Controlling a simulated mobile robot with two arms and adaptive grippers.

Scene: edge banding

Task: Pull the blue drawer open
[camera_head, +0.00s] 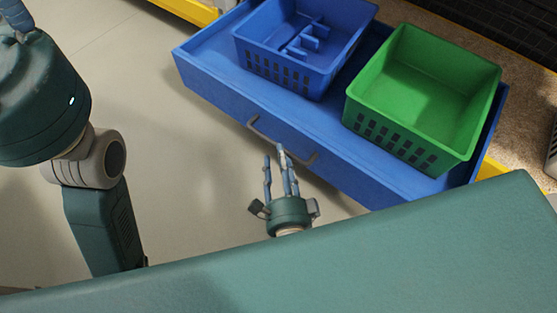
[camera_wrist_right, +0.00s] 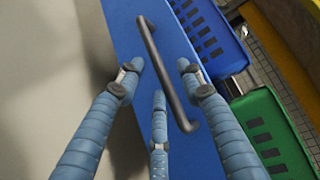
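The blue drawer (camera_head: 225,88) stands out from its cabinet, and its inside shows from above in the head view. Its grey bar handle (camera_head: 262,133) is on the front face; in the wrist view the handle (camera_wrist_right: 163,70) runs slantwise across the blue front (camera_wrist_right: 130,30). My right gripper (camera_head: 280,160) is at the handle, its fingers pointing toward the drawer front. In the wrist view its three fingers (camera_wrist_right: 160,80) are spread apart, with the handle between them, and do not look closed on it. Contact cannot be told. My left arm shows at the left; its gripper is not visible.
A blue basket with dividers (camera_head: 325,70) and a green basket (camera_head: 440,75) sit in the drawer. Bare pale floor (camera_head: 185,160) lies in front and to the left of the drawer. A yellow edge (camera_head: 493,168) shows by the right end of the drawer.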

